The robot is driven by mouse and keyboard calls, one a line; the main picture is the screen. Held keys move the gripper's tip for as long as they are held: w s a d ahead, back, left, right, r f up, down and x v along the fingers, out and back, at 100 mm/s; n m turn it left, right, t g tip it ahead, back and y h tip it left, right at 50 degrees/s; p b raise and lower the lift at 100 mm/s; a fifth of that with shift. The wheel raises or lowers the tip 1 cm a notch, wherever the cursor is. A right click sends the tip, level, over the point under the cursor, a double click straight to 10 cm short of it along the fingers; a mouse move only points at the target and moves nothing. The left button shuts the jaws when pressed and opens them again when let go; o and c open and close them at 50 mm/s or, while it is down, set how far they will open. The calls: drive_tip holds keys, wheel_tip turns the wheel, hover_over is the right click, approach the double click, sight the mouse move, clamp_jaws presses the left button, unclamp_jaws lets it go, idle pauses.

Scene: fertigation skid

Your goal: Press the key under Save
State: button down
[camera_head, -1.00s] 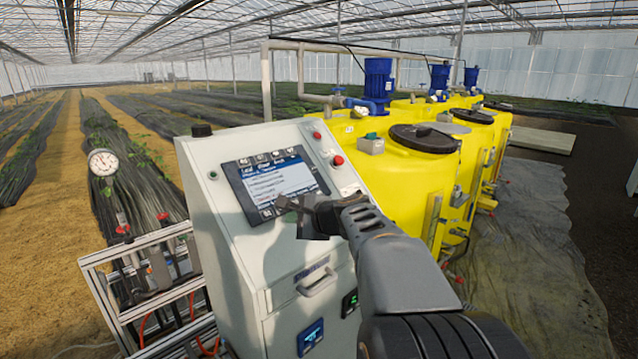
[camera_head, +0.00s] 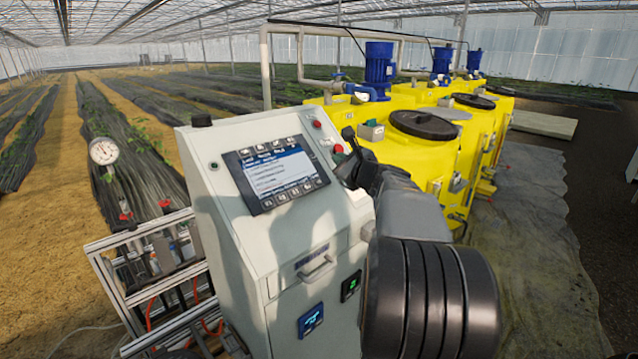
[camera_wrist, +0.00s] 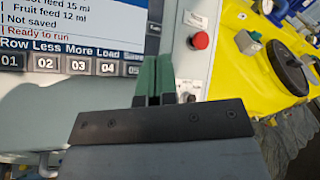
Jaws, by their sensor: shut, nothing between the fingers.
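The control panel screen (camera_head: 275,172) is on the sloped face of the pale cabinet. In the wrist view the screen's bottom line (camera_wrist: 60,50) reads Row, Less, More, Load and a partly cut-off label, apparently Save (camera_wrist: 132,57). Below is a row of grey numbered keys; the key under Save, 05 (camera_wrist: 131,69), is at the right end, just left of my gripper (camera_wrist: 158,60). The green fingers are shut and empty, and may hide that key's right edge. In the head view my gripper (camera_head: 348,140) is to the right of the screen. Contact with the panel cannot be told.
A red button (camera_wrist: 200,40) is on the panel, right of my fingers. The cabinet (camera_head: 225,210) also has a handle (camera_head: 315,266). Yellow tanks (camera_head: 400,150) stand behind and right. A metal frame (camera_head: 150,255) with a gauge (camera_head: 103,151) stands left. The screen text includes "Not saved" and "Ready to run".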

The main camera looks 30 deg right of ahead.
sight(319, 182)
drive_tip(key=shift+w+a+f+b, duration=0.15)
drive_tip(key=shift+w+f+b, duration=0.65)
drive_tip(key=shift+w+f, duration=0.25)
drive_tip(key=shift+w+a+f+b, duration=0.2)
drive_tip(key=shift+w+f+b, duration=0.7)
drive_tip(key=shift+f, duration=0.25)
drive_tip(key=shift+w+a+f+b, duration=0.15)
drive_tip(key=shift+w+f+b, duration=0.6)
drive_tip(key=shift+w+f, duration=0.3)
drive_tip(key=shift+f, duration=0.15)
drive_tip(key=shift+w+a+f+b, duration=0.1)
drive_tip(key=shift+w+f+b, duration=0.1)
drive_tip(key=shift+b, duration=0.35)
drive_tip(key=shift+w+f+b, duration=0.2)
drive_tip(key=shift+f+b, duration=0.05)
drive_tip(key=shift+b, duration=0.1)
drive_tip(key=shift+r, duration=0.1)
idle(0.5)
drive_tip(key=shift+s+r, duration=0.45)
drive_tip(key=shift+s, duration=0.05)
drive_tip(key=shift+r+p, duration=0.1)
drive_tip(key=shift+p, duration=0.2)
